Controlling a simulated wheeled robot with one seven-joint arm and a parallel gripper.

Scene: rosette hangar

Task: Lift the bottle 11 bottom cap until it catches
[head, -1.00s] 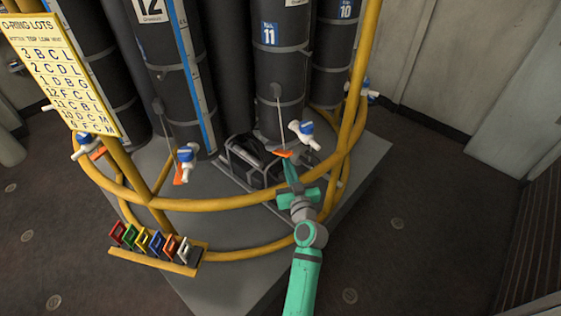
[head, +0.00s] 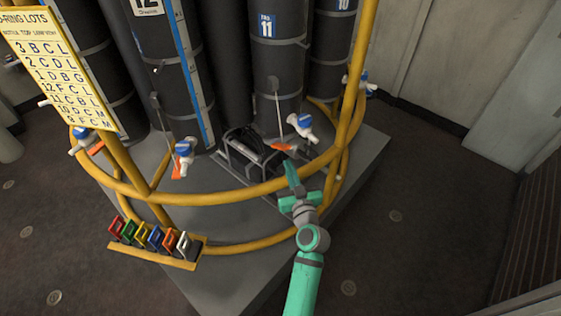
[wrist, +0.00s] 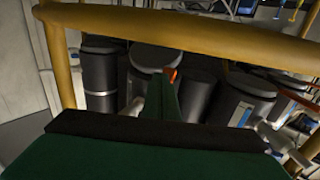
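Bottle 11 (head: 279,72) is a tall dark cylinder with a blue "11" label, standing in the rack. A thin pale rod runs down its front to an orange tab (head: 281,146) near its foot. I cannot make out the bottom cap clearly. My green gripper (head: 290,166) is below and slightly right of the tab, inside the yellow rail. Its fingers look shut together, with a small gap to the tab in the head view. In the wrist view, orange (wrist: 171,74) shows at the fingertips (wrist: 164,78); whether they touch it is unclear.
A yellow tube rail (head: 215,197) curves in front of the bottles. A blue-and-white valve (head: 301,125) sits right above the tab. A dark framed unit (head: 243,155) lies to the left. Floor on the right is clear.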

